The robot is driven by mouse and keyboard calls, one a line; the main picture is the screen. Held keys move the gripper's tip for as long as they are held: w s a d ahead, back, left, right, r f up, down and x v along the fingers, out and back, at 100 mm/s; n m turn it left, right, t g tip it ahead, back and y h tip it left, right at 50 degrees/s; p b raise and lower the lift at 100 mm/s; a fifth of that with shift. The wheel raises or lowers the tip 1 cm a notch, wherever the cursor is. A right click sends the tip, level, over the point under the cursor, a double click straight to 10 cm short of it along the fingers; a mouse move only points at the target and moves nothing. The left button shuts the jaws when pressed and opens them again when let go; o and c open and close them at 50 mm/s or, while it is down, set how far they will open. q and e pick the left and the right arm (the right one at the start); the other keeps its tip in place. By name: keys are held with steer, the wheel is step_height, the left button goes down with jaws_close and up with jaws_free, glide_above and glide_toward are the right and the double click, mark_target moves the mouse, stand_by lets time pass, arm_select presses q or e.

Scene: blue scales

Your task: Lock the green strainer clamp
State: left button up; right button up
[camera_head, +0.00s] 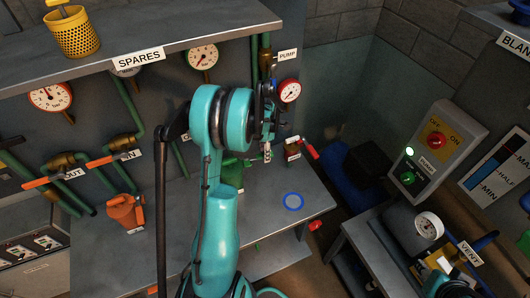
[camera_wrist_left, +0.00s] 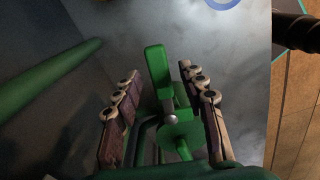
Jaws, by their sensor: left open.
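The green strainer (camera_head: 230,176) stands on the grey bench behind my left arm, which hides much of it in the head view. In the left wrist view the green clamp (camera_wrist_left: 159,72) shows as an upright flat lever above a round green knob with a metal pin. My left gripper (camera_wrist_left: 164,92) is open, with one finger on each side of the clamp. Gaps show beside the lever, so the fingers do not appear closed on it. In the head view the left gripper (camera_head: 267,152) points down over the bench.
An orange strainer (camera_head: 126,212) stands at the left. A green pipe (camera_wrist_left: 50,75) runs beside the left finger. A red-handled valve (camera_head: 309,149) is at right. The control box (camera_head: 437,150) stands farther right.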

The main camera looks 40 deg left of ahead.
arm_select(q)
steer(key=shift+f, duration=0.15)
jaws_close()
steer(key=shift+s+d, duration=0.1)
steer(key=shift+d, duration=0.05)
steer(key=s+d+m+b, duration=0.1)
steer(key=s+m+b, duration=0.4)
steer(key=s+m, duration=0.4)
steer(key=shift+s+d+m, duration=0.15)
steer(key=shift+d+m, duration=0.25)
steer(key=shift+m, duration=3.2)
